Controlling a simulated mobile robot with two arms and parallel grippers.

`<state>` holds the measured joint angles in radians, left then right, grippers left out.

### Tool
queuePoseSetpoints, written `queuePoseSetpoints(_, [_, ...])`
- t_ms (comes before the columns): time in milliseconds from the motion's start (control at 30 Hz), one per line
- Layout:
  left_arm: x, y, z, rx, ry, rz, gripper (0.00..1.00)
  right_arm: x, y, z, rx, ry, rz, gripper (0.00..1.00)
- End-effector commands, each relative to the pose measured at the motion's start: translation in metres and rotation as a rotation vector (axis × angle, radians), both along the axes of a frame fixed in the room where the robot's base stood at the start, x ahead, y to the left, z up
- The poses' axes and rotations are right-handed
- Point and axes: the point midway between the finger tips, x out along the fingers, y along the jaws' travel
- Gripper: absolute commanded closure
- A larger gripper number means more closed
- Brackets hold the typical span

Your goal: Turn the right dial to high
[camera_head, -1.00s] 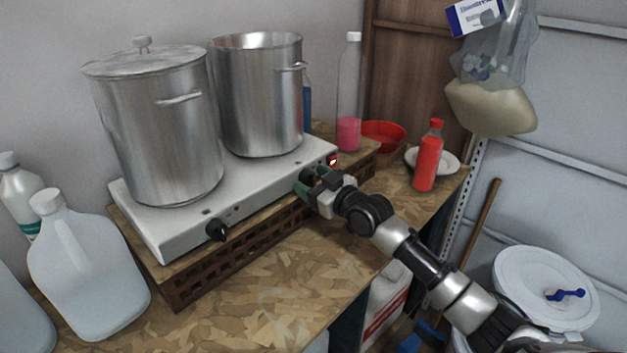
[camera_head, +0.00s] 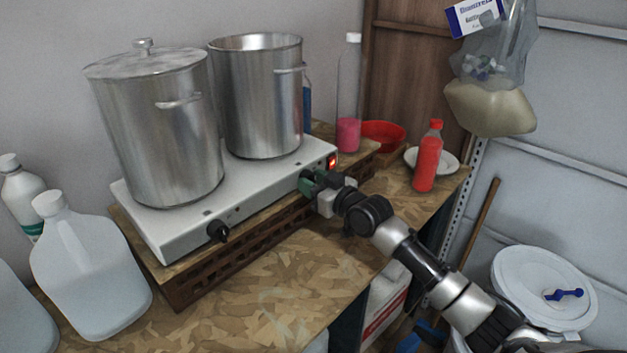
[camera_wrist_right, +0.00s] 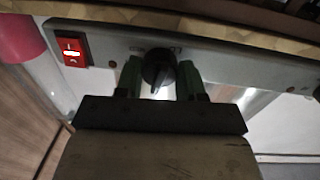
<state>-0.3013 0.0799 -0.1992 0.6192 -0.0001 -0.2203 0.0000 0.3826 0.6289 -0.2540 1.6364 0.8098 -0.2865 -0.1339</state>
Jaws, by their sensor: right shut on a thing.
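The white two-burner hot plate (camera_head: 262,172) stands on a wooden crate. Its right dial (camera_wrist_right: 158,70) is black and shows between the green fingertips of my right gripper (camera_wrist_right: 159,80) in the right wrist view. In the head view my right gripper (camera_head: 308,183) is at the front panel and hides that dial. It is shut on the dial. The dial's pointer aims downward in the wrist view; the panel marks are too small to read. The left dial (camera_head: 218,231) is untouched. My left gripper is not in view.
A red lit switch (camera_wrist_right: 73,51) is beside the right dial. A lidded steel pot (camera_head: 165,130) and an open steel pot (camera_head: 262,100) stand on the hot plate. The front worktop (camera_head: 290,280) is clear.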

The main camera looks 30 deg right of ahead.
Motion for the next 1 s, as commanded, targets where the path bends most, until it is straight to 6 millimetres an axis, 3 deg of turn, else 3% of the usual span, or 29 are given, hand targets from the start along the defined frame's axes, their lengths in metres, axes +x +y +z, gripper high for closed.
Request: queuePoseSetpoints(1000, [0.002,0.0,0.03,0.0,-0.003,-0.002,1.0,0.0,0.0,0.002,0.846,0.295,-0.001,0.85])
